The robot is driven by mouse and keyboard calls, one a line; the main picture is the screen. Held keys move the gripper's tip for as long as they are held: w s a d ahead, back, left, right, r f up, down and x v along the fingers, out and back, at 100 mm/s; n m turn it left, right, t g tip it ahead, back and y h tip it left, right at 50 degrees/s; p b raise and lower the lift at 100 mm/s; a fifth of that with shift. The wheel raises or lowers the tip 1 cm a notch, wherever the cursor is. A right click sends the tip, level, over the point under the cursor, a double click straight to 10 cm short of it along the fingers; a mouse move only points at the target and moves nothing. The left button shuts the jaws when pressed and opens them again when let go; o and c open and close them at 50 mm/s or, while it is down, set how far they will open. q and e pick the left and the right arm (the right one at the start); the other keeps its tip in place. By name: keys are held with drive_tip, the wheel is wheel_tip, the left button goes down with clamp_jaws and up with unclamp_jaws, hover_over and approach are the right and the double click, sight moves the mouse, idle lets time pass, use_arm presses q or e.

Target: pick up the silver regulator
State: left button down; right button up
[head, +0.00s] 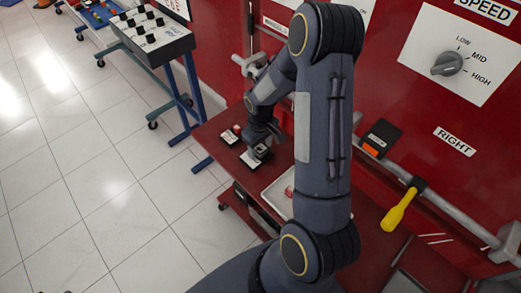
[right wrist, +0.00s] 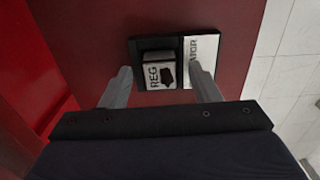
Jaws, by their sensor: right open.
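The regulator (right wrist: 158,72) shows in the right wrist view as a small pale block with a dark mark, on a black-edged holder. White lettering plates there read "REG" and "ATOR"; the middle of the word is hidden. My right gripper (right wrist: 162,86) is open, with one finger to each side of the block and the fingertips pointing toward it. I cannot tell whether either finger touches it. In the head view my right gripper (head: 261,143) is over the holder (head: 252,162) on the red bench, and hides most of the regulator. My left gripper is not in view.
Another small holder with a red-topped part (head: 236,130) lies just left of the gripper. A white tray (head: 270,197) is partly behind my arm. A yellow-handled tool (head: 398,211) and black box (head: 381,137) are right. The red panel wall (head: 400,90) rises behind.

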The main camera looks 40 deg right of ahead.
sight(260, 148)
drive_tip(key=c, duration=1.1)
drive_tip(key=shift+r, duration=0.5)
wheel_tip(260, 148, up, 2)
drive_tip(key=shift+a+r, duration=0.1)
drive_tip(key=shift+r, duration=0.15)
drive_tip(key=shift+s+a+r+p, duration=0.25)
drive_tip(key=shift+a+r+p, duration=0.35)
drive_tip(key=shift+a+r, duration=1.85)
drive_tip(key=shift+s+a+r+p, duration=0.3)
drive_tip(key=shift+a+r+p, duration=0.25)
drive_tip(key=shift+a+r, duration=1.9)
drive_tip(key=shift+s+a+r+p, duration=0.25)
drive_tip(key=shift+a+r+p, duration=0.35)
drive_tip(key=shift+a+r, duration=1.85)
drive_tip(key=shift+d+r, duration=0.4)
drive_tip(key=shift+d, duration=0.05)
